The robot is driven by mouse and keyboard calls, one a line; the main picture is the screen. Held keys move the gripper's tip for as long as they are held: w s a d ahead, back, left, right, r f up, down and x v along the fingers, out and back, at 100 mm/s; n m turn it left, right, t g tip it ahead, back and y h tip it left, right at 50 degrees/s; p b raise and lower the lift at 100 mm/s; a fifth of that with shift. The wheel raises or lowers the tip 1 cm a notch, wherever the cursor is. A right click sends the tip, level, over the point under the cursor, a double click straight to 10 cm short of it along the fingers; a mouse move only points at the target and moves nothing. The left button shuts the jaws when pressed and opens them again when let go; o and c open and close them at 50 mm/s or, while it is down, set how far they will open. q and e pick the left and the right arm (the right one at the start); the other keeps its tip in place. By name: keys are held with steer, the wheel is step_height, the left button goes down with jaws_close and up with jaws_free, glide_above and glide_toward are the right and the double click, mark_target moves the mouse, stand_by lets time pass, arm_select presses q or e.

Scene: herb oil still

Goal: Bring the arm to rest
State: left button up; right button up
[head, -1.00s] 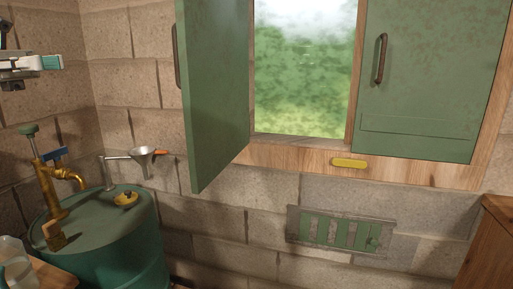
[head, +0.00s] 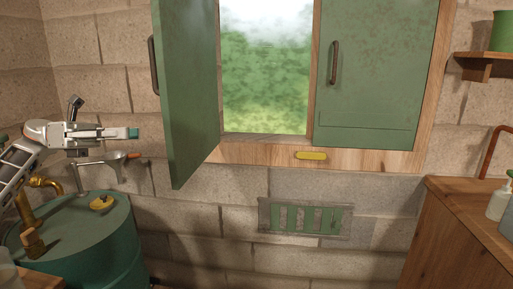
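My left gripper (head: 134,133) is at the left side of the head view, pointing right. Its teal-tipped end shows side-on, so I cannot tell whether its fingers are apart or together. I see no object in it. It appears in front of the block wall, above the green drum (head: 110,240) and left of the open green shutter (head: 188,95). My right arm and gripper are out of view.
A brass tap (head: 45,183) and a yellow cap (head: 103,203) are on the drum. The other shutter (head: 375,75) is closed. A yellow bar (head: 311,156) is on the window frame. A wooden cabinet (head: 455,235) and a shelf (head: 490,66) stand at right.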

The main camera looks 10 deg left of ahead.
arm_select(q)
steer(key=w+d+f+n+t+h+p, duration=0.1)
steer(key=w+d+f+n+t, duration=0.2)
steer(key=d+f+n, duration=0.35)
steer(key=w+d+f+n+t+h+p, duration=0.1)
steer(key=w+d+f+n+t, duration=0.2)
steer(key=d+f, duration=0.5)
steer(key=s+d+f+n+t+y+p, duration=0.1)
steer(key=d+f+n+t+y, duration=0.15)
steer(key=f+n+t, duration=0.4)
steer(key=s+d+f+n+t+y+p, duration=0.1)
steer(key=f+n+t+y, duration=0.25)
steer(key=f+n, duration=0.55)
steer(key=s+d+f+n+g+y+p, duration=0.2)
steer(key=s+f+n+g+y, duration=0.4)
steer(key=s+f+n+y, duration=0.6)
steer(key=s+d+f+n, duration=0.1)
steer(key=s+f+n, duration=0.7)
steer(key=s+f, duration=0.6)
steer(key=shift+s+f+n+g, duration=0.3)
steer(key=shift+s, duration=0.1)
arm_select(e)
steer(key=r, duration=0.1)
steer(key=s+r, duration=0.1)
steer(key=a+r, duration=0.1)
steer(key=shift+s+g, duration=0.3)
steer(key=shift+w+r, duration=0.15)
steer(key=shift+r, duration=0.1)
